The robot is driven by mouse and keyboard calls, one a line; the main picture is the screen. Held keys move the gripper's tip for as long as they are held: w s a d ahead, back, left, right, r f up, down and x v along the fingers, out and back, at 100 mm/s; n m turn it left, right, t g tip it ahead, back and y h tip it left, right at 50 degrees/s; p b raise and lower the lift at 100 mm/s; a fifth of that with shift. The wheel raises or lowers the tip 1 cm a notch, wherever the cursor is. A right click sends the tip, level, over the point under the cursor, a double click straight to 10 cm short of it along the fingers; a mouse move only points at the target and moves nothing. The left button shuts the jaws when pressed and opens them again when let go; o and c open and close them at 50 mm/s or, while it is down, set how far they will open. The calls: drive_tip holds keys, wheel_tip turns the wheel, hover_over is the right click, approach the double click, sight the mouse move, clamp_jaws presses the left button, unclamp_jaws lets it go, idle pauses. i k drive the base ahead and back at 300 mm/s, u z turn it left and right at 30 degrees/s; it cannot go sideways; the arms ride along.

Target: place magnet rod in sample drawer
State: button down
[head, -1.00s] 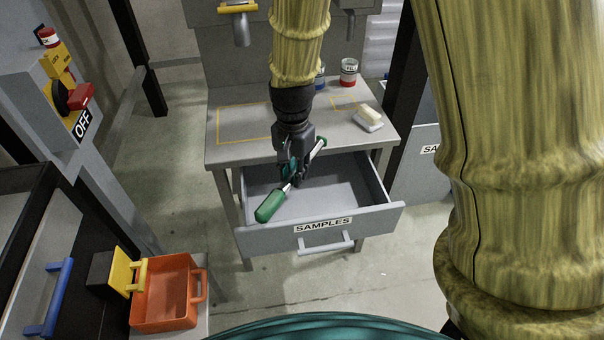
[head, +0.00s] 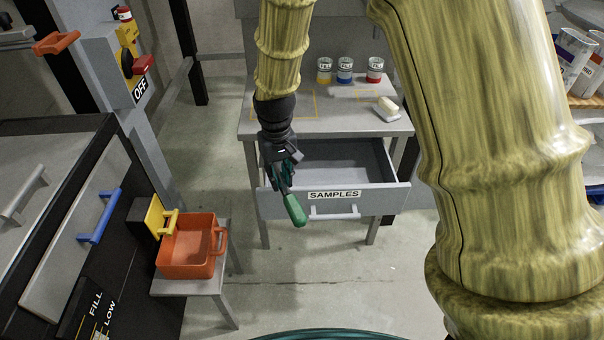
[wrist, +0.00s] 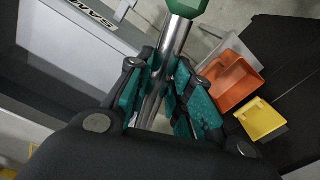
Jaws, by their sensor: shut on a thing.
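My gripper (head: 283,174) is shut on the magnet rod, a metal shaft with a green handle (head: 295,210). In the wrist view the bare shaft (wrist: 172,45) runs between the teal finger pads of my gripper (wrist: 165,90), with a green end at the top edge. In the head view the rod is tilted and its handle points down, in front of the left part of the drawer front. The sample drawer (head: 280,203), labelled SAMPLES, is open and its visible inside is empty. Part of the rod is hidden by the gripper.
An orange bin (head: 185,262) sits on a small stand (head: 220,292) at left, beside a yellow latch (head: 155,217). Several cans (head: 345,70) and a pale block (head: 388,108) stand on the bench top (head: 300,125). A dark cabinet with a blue handle (head: 100,215) is at far left.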

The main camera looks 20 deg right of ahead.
sight(337, 179)
drive_tip(key=u, duration=0.8)
drive_tip(key=k, duration=0.9)
drive_tip(key=z, duration=0.9)
drive_tip(key=i, duration=1)
